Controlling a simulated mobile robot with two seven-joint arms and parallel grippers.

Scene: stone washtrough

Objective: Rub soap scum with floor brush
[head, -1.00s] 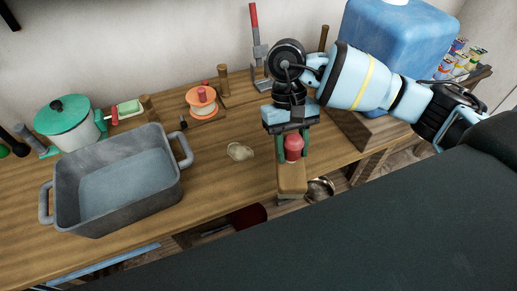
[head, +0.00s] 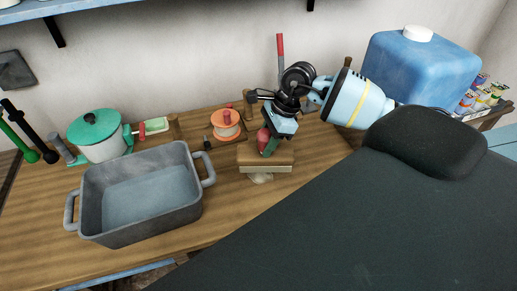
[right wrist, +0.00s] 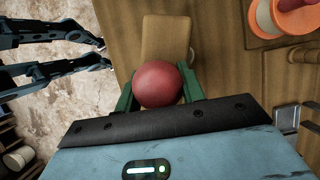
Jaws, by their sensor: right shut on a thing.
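The floor brush (head: 266,154) is a wooden block with a red knob. My right gripper (head: 268,141) is shut on that knob, its green fingers on either side of it. In the right wrist view the red knob (right wrist: 158,84) sits between the fingers, with the brown block (right wrist: 166,38) beyond it. The brush is level over the table. The soap scum (head: 260,179) is a pale patch that shows just below the brush's front edge; the rest is hidden behind or under the brush. I cannot tell whether they touch. My left gripper is not seen in the head view.
A grey tub (head: 150,197) with two handles stands left of the brush. Behind are a green-lidded pot (head: 100,137), an orange spool (head: 226,125) and a large blue canister (head: 422,68). Bare tabletop (head: 232,212) lies in front of the brush.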

